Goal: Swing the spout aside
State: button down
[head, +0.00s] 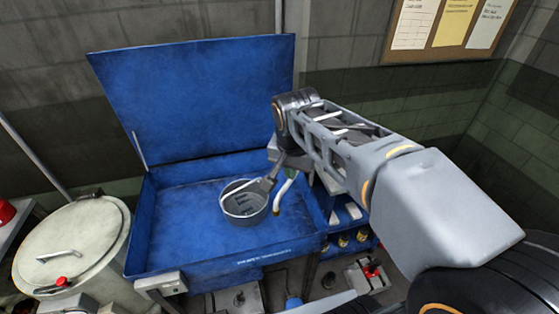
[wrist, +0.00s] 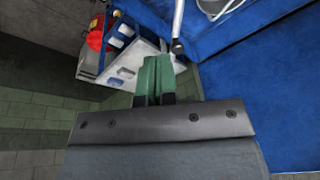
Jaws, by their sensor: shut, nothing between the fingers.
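The spout (head: 285,187) is a thin, pale, bent tube with a brownish tip, over the right part of the blue wash basin. In the wrist view the spout (wrist: 178,22) comes down from the top edge and ends in a dark tip. My gripper's green fingers (wrist: 154,75) are shut and empty, just left of and below that tip in the picture, with a small gap showing. In the head view my gripper (head: 268,183) is over the basin, beside the spout; its fingertips are hard to make out there.
The basin (head: 180,210) has its blue lid (head: 200,90) raised behind. A round wire basket (head: 243,203) sits in it, close to the spout. A pale lidded drum (head: 70,245) stands at left. Shelves with small parts (head: 350,235) are at right. The basin's left part is clear.

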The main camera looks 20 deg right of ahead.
jog(key=w+a+f+m+g+h, duration=0.1)
jog(key=w+a+m+g, duration=0.15)
jog(key=w+m, duration=0.5)
jog(key=w+a+f+m+g+h, duration=0.1)
jog(key=w+a+m+h, duration=0.15)
jog(key=w+m, duration=0.55)
jog(key=d+r+p+x, duration=0.1)
jog(key=p+x, duration=0.3)
jog(key=x, duration=0.7)
jog(key=shift+s+d+f+n+y, duration=0.25)
jog(key=shift+d+f+n+y, duration=0.15)
jog(key=shift+d, duration=0.3)
jog(key=shift+g, duration=0.25)
jog(key=shift+s, duration=0.1)
